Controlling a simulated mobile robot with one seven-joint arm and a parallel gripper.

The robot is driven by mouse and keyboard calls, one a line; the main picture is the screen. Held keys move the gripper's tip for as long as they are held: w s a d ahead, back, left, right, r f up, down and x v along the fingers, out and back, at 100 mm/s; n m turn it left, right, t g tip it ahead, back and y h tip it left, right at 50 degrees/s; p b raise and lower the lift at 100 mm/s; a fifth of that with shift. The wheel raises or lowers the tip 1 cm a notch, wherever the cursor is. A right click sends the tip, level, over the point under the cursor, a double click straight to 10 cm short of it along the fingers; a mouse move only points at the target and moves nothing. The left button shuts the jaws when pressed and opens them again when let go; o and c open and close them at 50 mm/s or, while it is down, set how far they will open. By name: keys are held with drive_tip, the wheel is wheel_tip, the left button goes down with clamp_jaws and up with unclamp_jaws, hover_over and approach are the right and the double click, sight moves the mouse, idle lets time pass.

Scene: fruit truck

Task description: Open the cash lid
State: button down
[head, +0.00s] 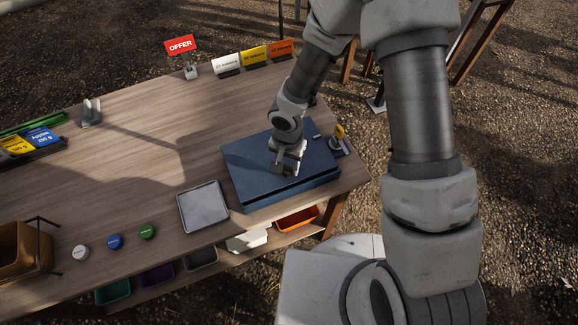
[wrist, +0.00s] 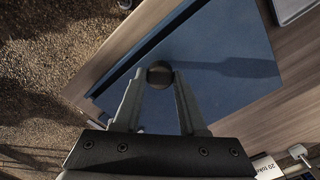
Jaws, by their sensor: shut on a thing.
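The dark blue cash box (head: 245,165) sits at the right end of the wooden table. Its flat blue lid (wrist: 215,75) lies level on top and looks closed, though a narrow gap is too small to tell. A round dark knob (wrist: 159,74) stands on the lid. My gripper (head: 284,171) reaches down over the middle of the box. In the wrist view, the fingers of my gripper (wrist: 157,78) are on both sides of the knob and shut on it. In the head view the fingers largely hide the knob.
A grey tray (head: 204,207) lies left of the box. A small stand with a yellow top (head: 338,137) is close behind its right corner. Price signs (head: 253,55) and an offer sign (head: 180,45) line the back edge. Colored bins (head: 297,217) sit on a lower shelf.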

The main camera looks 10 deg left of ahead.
drive_tip(key=w+a+b, duration=0.1)
drive_tip(key=w+a, duration=0.2)
drive_tip(key=w, duration=0.1)
drive_tip(key=w+a+b, duration=0.1)
drive_tip(key=w+a, duration=0.2)
drive_tip(key=w, duration=0.2)
drive_tip(key=w+a+b, duration=0.1)
drive_tip(key=w+a, duration=0.2)
drive_tip(key=w, duration=0.2)
drive_tip(key=shift+w, duration=0.15)
drive_tip(key=shift+w+a+b, duration=0.35)
drive_tip(key=shift+w+b, duration=0.15)
drive_tip(key=shift+w, duration=0.25)
drive_tip(key=shift+c, duration=2.3)
unclamp_jaws()
drive_tip(key=shift+r, duration=0.15)
wheel_tip(320, 180, up, 17)
drive_tip(key=b, duration=0.1)
drive_tip(key=shift+r, duration=0.15)
